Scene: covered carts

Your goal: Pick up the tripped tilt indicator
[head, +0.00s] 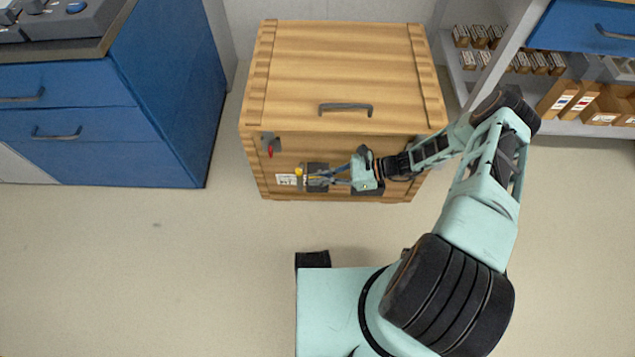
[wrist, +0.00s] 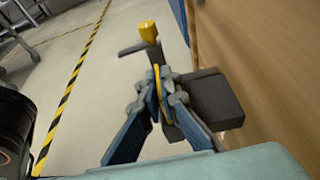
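My gripper (head: 308,178) is at the front face of the wooden crate (head: 345,60), reaching in from the right. In the wrist view my gripper (wrist: 160,78) has its fingertips close together on a thin yellow piece (wrist: 157,82). A yellow knob (wrist: 148,32) with a grey crossbar shows just beyond the tips; the knob also shows in the head view (head: 299,172). I cannot tell whether knob and yellow piece are one part. A small red piece (head: 270,149) hangs on a grey plate at the crate's left front. Which piece is the tripped tilt indicator is unclear.
A dark block (wrist: 208,104) juts from the crate face beside my fingers. A black handle (head: 345,107) is on the crate. A blue cabinet (head: 150,90) stands left, and shelves with boxes (head: 590,100) stand right. The floor in front is mostly clear.

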